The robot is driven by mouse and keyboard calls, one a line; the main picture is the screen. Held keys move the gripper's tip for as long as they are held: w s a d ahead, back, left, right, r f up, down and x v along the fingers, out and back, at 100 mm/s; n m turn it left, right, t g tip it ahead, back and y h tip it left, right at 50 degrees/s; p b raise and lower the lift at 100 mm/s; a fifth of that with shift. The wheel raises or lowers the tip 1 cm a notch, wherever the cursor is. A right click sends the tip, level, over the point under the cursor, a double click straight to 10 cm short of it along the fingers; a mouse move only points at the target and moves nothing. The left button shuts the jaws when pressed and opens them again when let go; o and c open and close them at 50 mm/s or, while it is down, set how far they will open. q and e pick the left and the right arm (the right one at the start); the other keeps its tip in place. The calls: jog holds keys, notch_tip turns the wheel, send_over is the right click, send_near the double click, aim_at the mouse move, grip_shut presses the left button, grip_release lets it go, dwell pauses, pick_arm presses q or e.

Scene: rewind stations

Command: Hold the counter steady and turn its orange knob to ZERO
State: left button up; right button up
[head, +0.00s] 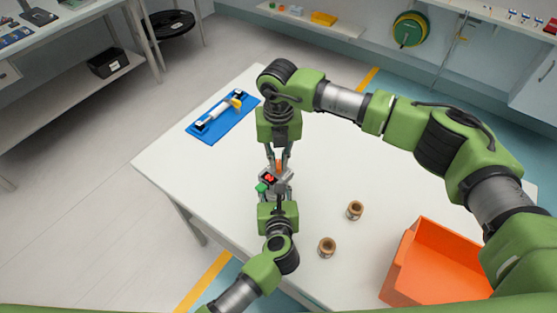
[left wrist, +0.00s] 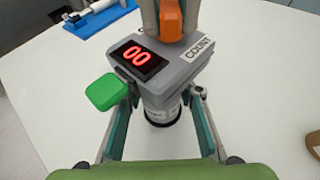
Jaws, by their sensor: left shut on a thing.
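My left gripper (left wrist: 165,104) is shut on the counter's lower body, one finger on each side. My right gripper (head: 278,158) comes down from above with its fingers on both sides of the orange knob (left wrist: 171,20), seemingly gripping it. The knob's top and its pointer are hidden, so its setting cannot be read.
The counter is over the white table (head: 182,160). A blue mat (head: 228,127) with a white, yellow-ended device lies at the far left.

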aim_at(279, 164)
jog(key=o, duration=0.3)
jog(key=shift+o, duration=0.2)
jog(key=shift+r, duration=0.1)
notch_tip(279, 164, up, 12)
dwell(0.5)
pick_arm(q)
jog(key=o, duration=1.3)
